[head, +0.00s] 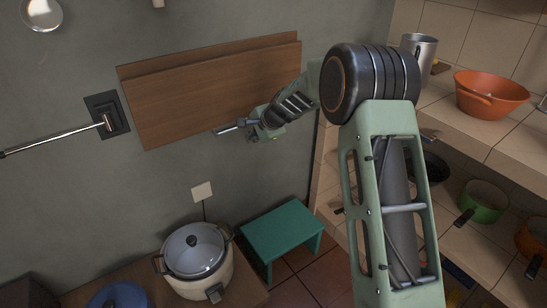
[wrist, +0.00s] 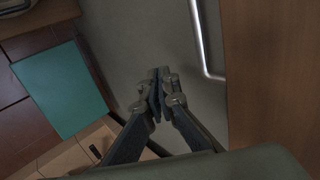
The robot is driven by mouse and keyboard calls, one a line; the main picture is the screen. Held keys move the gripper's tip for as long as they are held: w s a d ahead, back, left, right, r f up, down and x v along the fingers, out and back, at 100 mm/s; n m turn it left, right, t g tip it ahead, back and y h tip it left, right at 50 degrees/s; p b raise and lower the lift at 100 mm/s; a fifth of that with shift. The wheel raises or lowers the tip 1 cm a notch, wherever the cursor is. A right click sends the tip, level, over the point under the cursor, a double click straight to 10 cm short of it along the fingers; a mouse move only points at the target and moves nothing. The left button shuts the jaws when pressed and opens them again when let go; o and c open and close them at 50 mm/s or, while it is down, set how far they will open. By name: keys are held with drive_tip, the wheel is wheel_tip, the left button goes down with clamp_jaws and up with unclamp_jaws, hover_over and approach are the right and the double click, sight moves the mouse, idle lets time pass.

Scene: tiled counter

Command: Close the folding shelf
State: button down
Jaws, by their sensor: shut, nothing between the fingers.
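The folding shelf is a brown wooden panel (head: 190,98) on the grey wall in the head view. A second wooden strip shows along its top edge. Its face looks near upright, but I cannot tell its exact angle to the wall. It also fills the right side of the wrist view (wrist: 275,85). My gripper (head: 217,131) is near the panel's lower edge, with its fingers pointing left. I cannot tell from the head view whether it touches the panel. In the wrist view my gripper (wrist: 157,76) is shut and empty, apart from the panel, to its left.
A metal bar (wrist: 203,42) runs beside the panel in the wrist view. A wall-mounted rod (head: 55,134) is left of the shelf. Below are a rice cooker (head: 194,250) and a green stool (head: 283,230). A tiled counter with an orange colander (head: 490,92) is at right.

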drive_tip(key=s+d+f+b, duration=0.1)
drive_tip(key=s+d+f, duration=0.1)
drive_tip(key=s+d, duration=0.4)
drive_tip(key=s, duration=0.2)
drive_tip(key=shift+s, duration=0.4)
